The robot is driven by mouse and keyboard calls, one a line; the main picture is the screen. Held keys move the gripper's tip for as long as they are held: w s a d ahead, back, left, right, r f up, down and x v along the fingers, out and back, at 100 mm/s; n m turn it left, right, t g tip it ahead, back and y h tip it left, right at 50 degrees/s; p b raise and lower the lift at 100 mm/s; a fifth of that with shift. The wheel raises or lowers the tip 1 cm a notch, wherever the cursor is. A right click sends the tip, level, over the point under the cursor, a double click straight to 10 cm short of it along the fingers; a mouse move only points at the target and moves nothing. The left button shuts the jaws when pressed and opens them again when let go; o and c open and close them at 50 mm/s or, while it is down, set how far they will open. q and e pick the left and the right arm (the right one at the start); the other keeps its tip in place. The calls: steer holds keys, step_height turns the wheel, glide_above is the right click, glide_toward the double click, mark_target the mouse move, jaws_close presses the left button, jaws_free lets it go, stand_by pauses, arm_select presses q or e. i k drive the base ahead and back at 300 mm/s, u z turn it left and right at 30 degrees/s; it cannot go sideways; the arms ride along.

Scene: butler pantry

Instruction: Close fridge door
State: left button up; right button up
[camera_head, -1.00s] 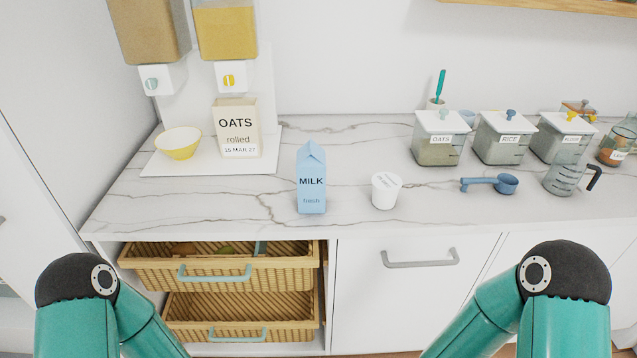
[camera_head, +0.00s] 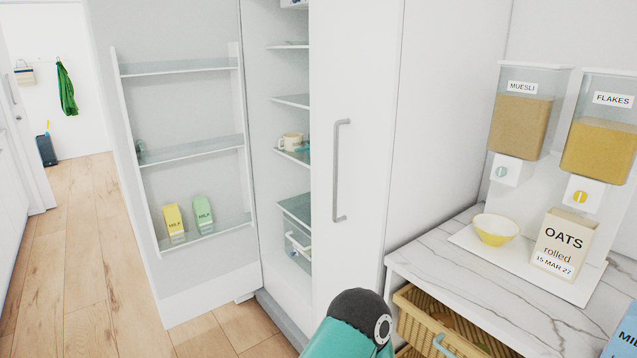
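The fridge door (camera_head: 190,105) stands wide open to the left, its inner side with glass shelves facing me. A yellow milk carton (camera_head: 173,221) and a green milk carton (camera_head: 203,212) stand on its lowest shelf. The fridge interior (camera_head: 292,75) shows to the right of the door, with shelves, a cream mug (camera_head: 290,141) and clear drawers. A white front panel with a grey vertical handle (camera_head: 340,170) stands to the right of the opening. Neither gripper is in view. Only a teal and black part of my arm shows at the bottom.
Wooden floor (camera_head: 85,255) is clear left of the open door. At right, a marble counter (camera_head: 440,252) holds a yellow bowl (camera_head: 496,229), an oats box (camera_head: 564,243) and two cereal dispensers. A wicker drawer (camera_head: 425,318) is below.

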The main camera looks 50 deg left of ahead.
mark_target(170, 77)
steer(key=k, duration=0.7)
steer(key=z, duration=0.3)
steer(key=i, duration=0.2)
steer(key=u, duration=3.4)
steer(key=k, duration=1.2)
steer(key=u, duration=0.5)
steer(key=i, duration=1.9)
steer(key=z, duration=1)
steer(key=i, duration=1.05)
steer(key=z, duration=0.9)
